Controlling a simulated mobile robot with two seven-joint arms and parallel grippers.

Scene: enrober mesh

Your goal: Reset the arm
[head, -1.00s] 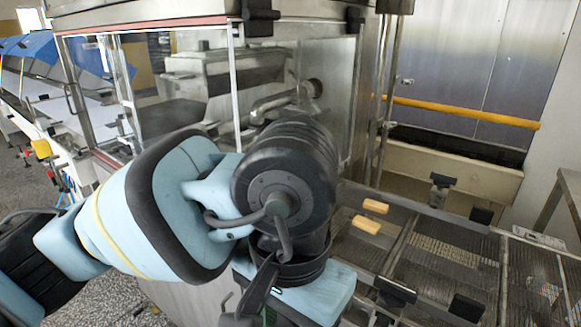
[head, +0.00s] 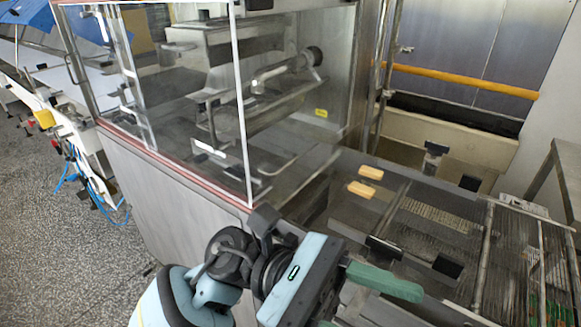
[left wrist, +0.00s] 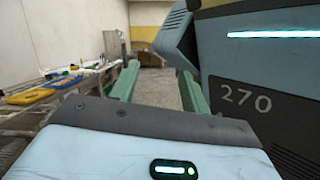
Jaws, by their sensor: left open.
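My left arm comes in from the bottom left of the head view. My left gripper (head: 372,307) is low in the middle of that view, pointing right, with one green finger clear and the other partly cut off by the bottom edge. In the left wrist view the two green fingers of the left gripper (left wrist: 160,88) stand apart with nothing between them. My right gripper is not in view.
A glass-sided machine (head: 190,190) stands behind the arm. A mesh conveyor (head: 425,222) runs to the right, with two tan bars (head: 361,190) on it. A metal table (head: 566,160) is at the far right. A cluttered bench (left wrist: 60,88) shows in the left wrist view.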

